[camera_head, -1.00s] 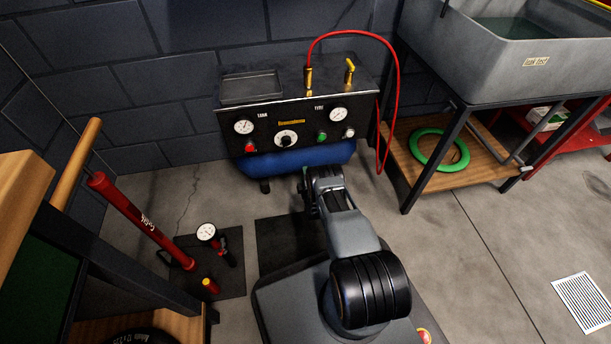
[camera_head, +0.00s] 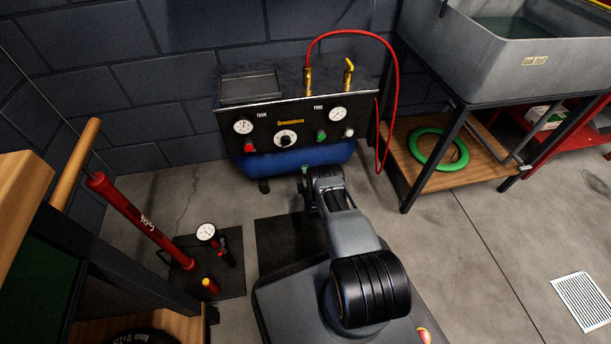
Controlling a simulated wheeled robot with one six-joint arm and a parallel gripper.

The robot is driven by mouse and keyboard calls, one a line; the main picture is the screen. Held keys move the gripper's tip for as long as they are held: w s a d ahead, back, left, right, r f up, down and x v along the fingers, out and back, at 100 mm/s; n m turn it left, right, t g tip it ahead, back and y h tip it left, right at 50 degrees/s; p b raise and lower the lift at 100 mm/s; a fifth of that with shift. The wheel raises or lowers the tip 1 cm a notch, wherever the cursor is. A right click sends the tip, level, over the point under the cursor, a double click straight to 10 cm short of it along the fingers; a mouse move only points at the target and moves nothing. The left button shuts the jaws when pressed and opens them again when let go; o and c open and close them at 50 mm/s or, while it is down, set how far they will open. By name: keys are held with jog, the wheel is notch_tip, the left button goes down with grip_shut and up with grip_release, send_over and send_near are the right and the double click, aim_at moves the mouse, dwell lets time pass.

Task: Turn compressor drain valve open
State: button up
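The compressor has a blue tank (camera_head: 290,161) under a black control panel (camera_head: 262,130) against the wall. A brass fitting with a yellow lever (camera_head: 349,68) stands on its top at the right, and the lever is tilted. I cannot tell whether this is the drain valve, and no other drain valve can be made out. My arm reaches toward the tank's front, and its wrist covers part of the tank's lower right side and the floor below. My gripper is hidden behind the wrist, so its fingers and anything between them cannot be seen.
The panel carries two gauges, a black knob (camera_head: 286,139) and small buttons. A red hose (camera_head: 397,85) loops down at the right. A wash tank (camera_head: 490,75) stands on a frame at right. A red floor pump (camera_head: 140,220) stands at left. Floor at right is open.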

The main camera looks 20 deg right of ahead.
jog(key=shift+o, duration=1.7)
jog(key=shift+a, duration=0.15)
jog(key=p+v, duration=0.5)
jog(key=v, duration=0.8)
jog(key=shift+s+p, duration=0.35)
jog(key=shift+s, duration=0.05)
